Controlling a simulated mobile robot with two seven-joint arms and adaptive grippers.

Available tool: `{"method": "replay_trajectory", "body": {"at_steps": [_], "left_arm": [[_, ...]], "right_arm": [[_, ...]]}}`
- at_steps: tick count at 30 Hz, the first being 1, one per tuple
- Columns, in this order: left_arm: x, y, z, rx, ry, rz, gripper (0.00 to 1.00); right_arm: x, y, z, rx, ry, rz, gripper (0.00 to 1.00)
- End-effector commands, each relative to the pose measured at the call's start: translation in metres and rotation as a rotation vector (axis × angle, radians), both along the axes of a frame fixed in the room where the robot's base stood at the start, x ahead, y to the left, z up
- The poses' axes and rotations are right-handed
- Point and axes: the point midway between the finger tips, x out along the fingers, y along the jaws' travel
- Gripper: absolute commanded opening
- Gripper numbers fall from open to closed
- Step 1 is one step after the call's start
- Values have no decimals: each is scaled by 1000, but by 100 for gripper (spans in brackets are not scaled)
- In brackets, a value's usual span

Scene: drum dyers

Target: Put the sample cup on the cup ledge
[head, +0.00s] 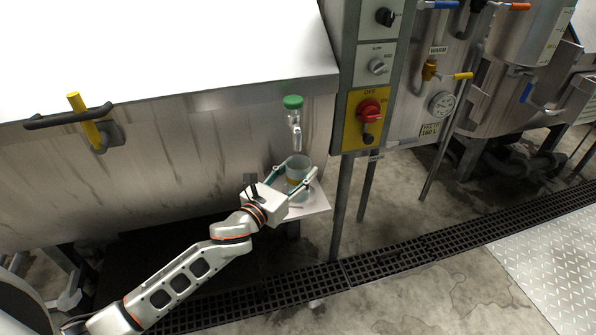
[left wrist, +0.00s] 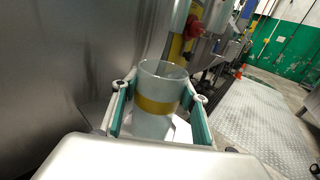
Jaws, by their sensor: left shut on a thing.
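The sample cup (head: 298,170) is a clear, pale cup with a yellow band, upright between the fingers of my left gripper (head: 300,178). In the left wrist view the cup (left wrist: 158,98) stands between the two green finger pads of the gripper (left wrist: 160,108), which is shut on it. The cup ledge (head: 314,205) is a small pale plate on the drum's side, below a green-topped tap (head: 293,115). The cup is over the ledge; I cannot tell whether its base touches it. My right gripper is not in view.
The steel drum (head: 200,150) rises close behind the ledge. A yellow handle (head: 88,120) sticks out at left. A control panel with a red switch (head: 369,111) stands to the right of the tap. A floor grating (head: 420,250) runs below, with open floor in front.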

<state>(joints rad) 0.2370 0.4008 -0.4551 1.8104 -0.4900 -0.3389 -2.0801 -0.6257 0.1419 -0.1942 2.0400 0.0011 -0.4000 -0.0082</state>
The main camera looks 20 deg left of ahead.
Motion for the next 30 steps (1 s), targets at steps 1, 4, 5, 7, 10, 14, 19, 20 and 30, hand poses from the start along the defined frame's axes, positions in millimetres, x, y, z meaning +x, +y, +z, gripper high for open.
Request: {"method": "replay_trajectory", "body": {"at_steps": [1, 4, 5, 7, 10, 14, 19, 20, 30], "left_arm": [[0, 0, -1, -1, -3, 1, 18], [1, 1, 2, 0, -5, 1, 18], [1, 1, 2, 0, -5, 1, 18], [1, 1, 2, -1, -6, 1, 18], [1, 1, 0, 0, -5, 1, 18], [1, 1, -1, 0, -5, 1, 60], [0, 1, -1, 0, -5, 1, 60], [0, 1, -1, 0, -5, 1, 60], [-14, 5, 1, 1, -3, 2, 60]], "right_arm": [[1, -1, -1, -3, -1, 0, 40], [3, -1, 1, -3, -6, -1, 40], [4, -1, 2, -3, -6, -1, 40], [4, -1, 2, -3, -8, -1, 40], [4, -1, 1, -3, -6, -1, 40], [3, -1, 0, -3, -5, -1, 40], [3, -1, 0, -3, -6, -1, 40], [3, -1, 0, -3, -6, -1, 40], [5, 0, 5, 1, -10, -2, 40]]}}
